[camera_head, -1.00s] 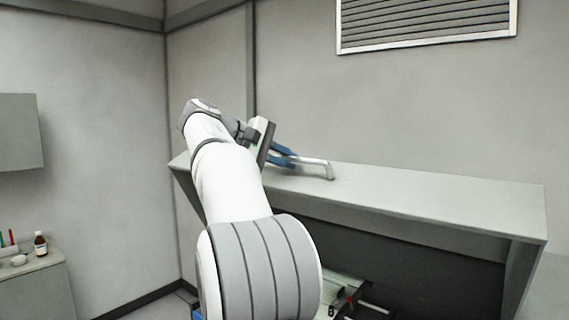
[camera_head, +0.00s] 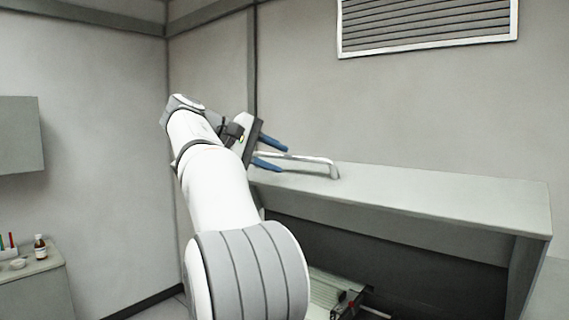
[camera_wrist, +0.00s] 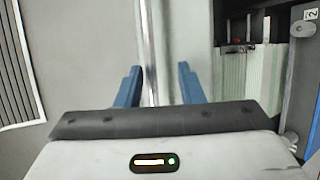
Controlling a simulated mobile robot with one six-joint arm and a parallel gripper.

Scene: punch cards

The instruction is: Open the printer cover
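The printer cover (camera_head: 430,205) is a long pale grey panel, and a dark open space with machine parts shows below it. Its light metal handle (camera_head: 322,161) stands near the far left edge of the panel. My gripper (camera_head: 271,153) is at the handle, its two blue fingers spread with the bar running between them. In the wrist view the handle (camera_wrist: 147,45) is a vertical bar between the open fingers, nearer the left one, with gaps visible on both sides. My arm hides the left part of the printer in the head view.
Ribbed pale machine parts (camera_wrist: 249,75) show right in the wrist view. A side counter (camera_head: 35,283) with a brown bottle (camera_head: 40,247) stands at the far left. A wall vent (camera_head: 428,25) is above the printer. The air above the cover is clear.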

